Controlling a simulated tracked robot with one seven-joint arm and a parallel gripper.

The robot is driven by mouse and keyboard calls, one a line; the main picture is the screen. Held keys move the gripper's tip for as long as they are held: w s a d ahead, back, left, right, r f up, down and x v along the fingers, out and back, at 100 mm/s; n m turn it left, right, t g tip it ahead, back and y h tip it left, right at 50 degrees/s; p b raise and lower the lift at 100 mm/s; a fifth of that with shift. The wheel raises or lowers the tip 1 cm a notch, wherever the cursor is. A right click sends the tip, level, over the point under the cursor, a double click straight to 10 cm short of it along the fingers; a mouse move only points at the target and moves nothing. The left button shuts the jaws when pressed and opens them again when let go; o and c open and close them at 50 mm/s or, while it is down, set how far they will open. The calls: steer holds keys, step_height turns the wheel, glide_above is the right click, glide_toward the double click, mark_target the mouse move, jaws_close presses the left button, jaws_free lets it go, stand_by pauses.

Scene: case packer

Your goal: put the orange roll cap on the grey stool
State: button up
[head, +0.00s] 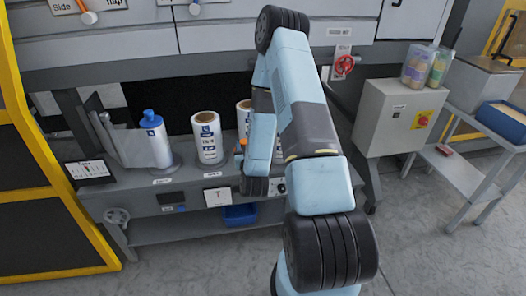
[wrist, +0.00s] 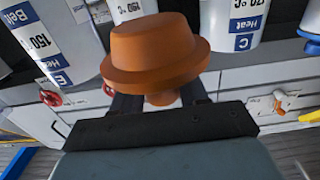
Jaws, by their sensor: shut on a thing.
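The orange roll cap (wrist: 155,52) fills the upper middle of the wrist view, a wide rounded top over a flared rim and a narrow stem. My gripper (wrist: 160,98) is shut on its stem and holds it with the broad side up in the picture. In the head view, a small orange patch (head: 242,143) shows beside my arm, in front of the shelf. My arm hides most of the gripper there. I cannot make out a grey stool in either view.
A grey box (head: 392,125) and a side table with a blue tray (head: 503,121) are at right. Bare floor (head: 425,240) shows at lower right.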

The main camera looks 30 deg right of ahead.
steer(key=w+d+f, duration=0.2)
steer(key=w+f, duration=0.1)
steer(key=w+d+f, duration=0.3)
steer(key=w, duration=0.1)
steer(key=w+d+f, duration=0.3)
steer(key=shift+w+f, duration=0.2)
steer(key=shift+w, duration=0.15)
steer(key=shift+w+d+f, duration=0.1)
steer(key=shift+w+f, duration=0.05)
steer(key=shift+f, duration=1.6)
steer(key=o, duration=1.1)
steer(key=shift+o, duration=0.2)
